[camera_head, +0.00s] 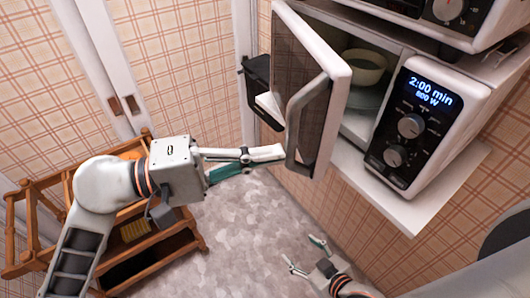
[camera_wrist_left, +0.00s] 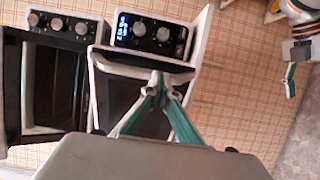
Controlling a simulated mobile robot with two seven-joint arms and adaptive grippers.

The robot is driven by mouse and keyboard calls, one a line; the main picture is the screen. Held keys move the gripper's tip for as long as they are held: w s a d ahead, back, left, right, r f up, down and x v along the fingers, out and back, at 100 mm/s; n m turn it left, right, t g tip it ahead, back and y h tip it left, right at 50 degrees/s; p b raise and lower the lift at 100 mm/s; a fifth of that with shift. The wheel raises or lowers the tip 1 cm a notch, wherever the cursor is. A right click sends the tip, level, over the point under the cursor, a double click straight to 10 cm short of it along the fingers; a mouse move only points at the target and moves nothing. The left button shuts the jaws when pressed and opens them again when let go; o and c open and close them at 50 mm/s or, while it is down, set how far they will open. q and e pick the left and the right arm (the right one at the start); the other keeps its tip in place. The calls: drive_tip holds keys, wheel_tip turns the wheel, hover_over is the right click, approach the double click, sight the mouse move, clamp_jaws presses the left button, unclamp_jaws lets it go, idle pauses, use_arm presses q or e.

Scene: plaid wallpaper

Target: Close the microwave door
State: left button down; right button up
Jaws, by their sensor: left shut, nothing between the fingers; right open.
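The white microwave (camera_head: 440,112) sits on a shelf at the right, its display lit with "2:00 min 800 W". Its door (camera_head: 336,62) stands open, swung out to the left, with a grey curved handle (camera_head: 300,112) on its edge. A pale bowl (camera_head: 362,68) is inside. My left gripper (camera_head: 282,153) is shut and empty, its tips at the lower end of the handle; I cannot tell if they touch. In the left wrist view the gripper tips (camera_wrist_left: 161,82) overlap the handle (camera_wrist_left: 130,66). My right gripper (camera_head: 303,251) is open and empty, low over the floor.
A second appliance (camera_head: 405,12) with knobs sits above the microwave. A wooden cart (camera_head: 150,262) stands at the left beside my left arm. The shelf's white edge (camera_head: 420,215) juts out below the microwave. Grey floor (camera_head: 235,235) is clear between the cart and wall.

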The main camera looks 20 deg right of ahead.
sight(333, 148)
use_arm(q)
drive_tip(key=d, duration=0.4)
drive_tip(key=s+d, duration=0.1)
drive_tip(key=d, duration=0.7)
drive_tip(key=shift+s+b, duration=0.15)
drive_tip(key=shift+b, duration=0.25)
drive_tip(key=shift+r, duration=0.1)
use_arm(e)
drive_tip(key=shift+a+f, duration=0.25)
drive_tip(key=shift+f, duration=0.15)
drive_tip(key=shift+s+f, duration=0.1)
